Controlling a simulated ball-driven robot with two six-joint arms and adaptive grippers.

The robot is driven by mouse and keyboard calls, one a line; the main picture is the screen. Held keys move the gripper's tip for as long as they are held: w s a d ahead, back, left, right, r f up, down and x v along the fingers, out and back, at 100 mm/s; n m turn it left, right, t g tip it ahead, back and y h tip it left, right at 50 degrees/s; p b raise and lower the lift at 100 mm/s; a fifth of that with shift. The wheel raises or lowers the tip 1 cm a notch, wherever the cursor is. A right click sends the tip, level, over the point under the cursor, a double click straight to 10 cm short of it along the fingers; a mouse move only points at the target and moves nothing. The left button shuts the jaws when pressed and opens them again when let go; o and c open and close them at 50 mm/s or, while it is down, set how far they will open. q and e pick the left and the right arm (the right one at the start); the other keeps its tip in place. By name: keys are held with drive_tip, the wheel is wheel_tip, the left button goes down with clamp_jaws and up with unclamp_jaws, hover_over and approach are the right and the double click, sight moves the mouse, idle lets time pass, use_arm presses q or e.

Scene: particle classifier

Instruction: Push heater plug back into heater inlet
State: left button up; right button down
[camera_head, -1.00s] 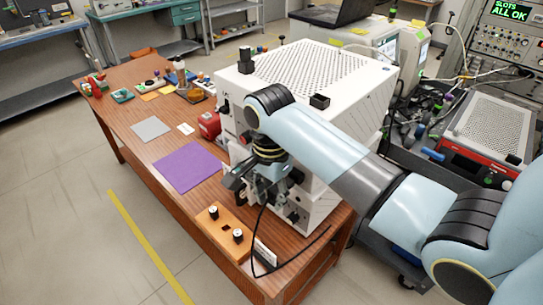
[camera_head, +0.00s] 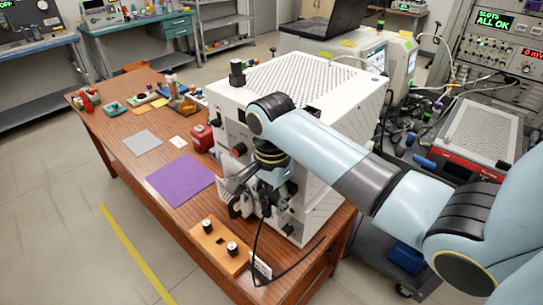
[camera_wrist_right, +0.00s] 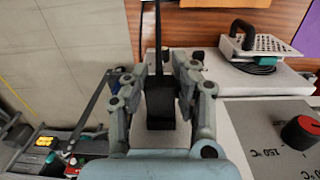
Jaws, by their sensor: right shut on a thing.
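My right gripper (camera_head: 268,203) is low beside the front of the white machine (camera_head: 222,120), at the table's near end. In the right wrist view, its fingers (camera_wrist_right: 160,98) are shut on a black block-shaped plug (camera_wrist_right: 160,106), one on each side. A black cable (camera_wrist_right: 158,30) runs up the picture from the plug. In the head view the cable (camera_head: 254,250) hangs from the gripper and loops on the table. The heater inlet cannot be made out, so I cannot tell whether the plug touches it. My left gripper is not in view.
A panel marked "150 °C" with a red-and-black knob (camera_wrist_right: 300,132) is at the lower right of the wrist view. An orange block (camera_head: 218,247) with two knobs sits near the table's front edge. A purple mat (camera_head: 180,180) lies left of the machine.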

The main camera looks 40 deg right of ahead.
sight(274, 196)
drive_tip(key=shift+d, duration=0.25)
drive_tip(key=c, duration=1)
unclamp_jaws()
drive_tip(key=shift+r, duration=0.25)
wheel_tip(274, 196, up, 7)
drive_tip(key=shift+w+r, duration=0.1)
